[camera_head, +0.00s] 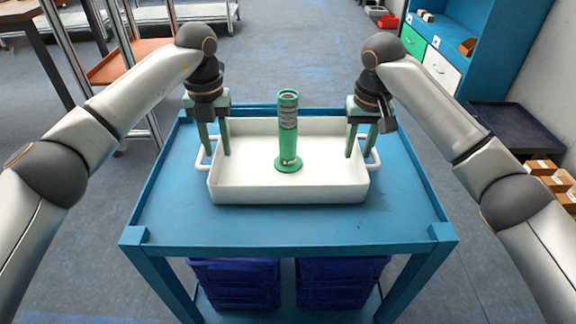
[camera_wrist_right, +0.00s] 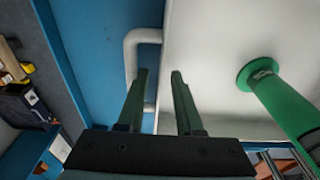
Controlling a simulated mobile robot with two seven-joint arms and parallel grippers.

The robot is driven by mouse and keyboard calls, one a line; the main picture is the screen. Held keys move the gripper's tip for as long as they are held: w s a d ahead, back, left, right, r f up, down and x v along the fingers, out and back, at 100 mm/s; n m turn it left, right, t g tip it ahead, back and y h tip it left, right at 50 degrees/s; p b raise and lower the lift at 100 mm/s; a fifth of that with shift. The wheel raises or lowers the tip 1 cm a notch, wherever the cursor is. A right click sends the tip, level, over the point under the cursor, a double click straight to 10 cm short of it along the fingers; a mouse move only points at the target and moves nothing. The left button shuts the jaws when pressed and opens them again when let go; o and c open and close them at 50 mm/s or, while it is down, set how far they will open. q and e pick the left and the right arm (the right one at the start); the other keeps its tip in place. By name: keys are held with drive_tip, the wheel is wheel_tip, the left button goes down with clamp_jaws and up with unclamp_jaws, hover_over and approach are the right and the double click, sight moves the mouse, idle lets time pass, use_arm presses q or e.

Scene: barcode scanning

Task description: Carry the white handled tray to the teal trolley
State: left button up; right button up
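The white handled tray (camera_head: 290,190) sits level on the top of a blue trolley (camera_head: 290,230) in front of me. A green cylinder with a round foot (camera_head: 288,135) stands upright in the tray. My left gripper (camera_head: 214,153) is open at the tray's left end, its fingers pointing down by the left handle (camera_head: 203,160). My right gripper (camera_head: 358,155) is open at the right end, by the right handle (camera_head: 374,160). In the right wrist view its fingers (camera_wrist_right: 158,73) are apart, on either side of the tray's end rim, with the handle (camera_wrist_right: 131,60) just outside.
Dark blue crates (camera_head: 235,285) are on the trolley's lower level. A blue shelf unit (camera_head: 480,45) stands at the back right, with a dark tray-like surface (camera_head: 515,125) and small brown boxes (camera_head: 550,178) near it. A metal-framed rack (camera_head: 130,60) stands at the left. Floor is clear behind the trolley.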

drive_tip(key=shift+r, duration=0.1)
use_arm(q)
wheel_tip(320, 180, up, 10)
use_arm(e)
wheel_tip(320, 180, up, 12)
drive_tip(key=s, duration=0.1)
drive_tip(key=shift+s, duration=0.25)
idle(0.5)
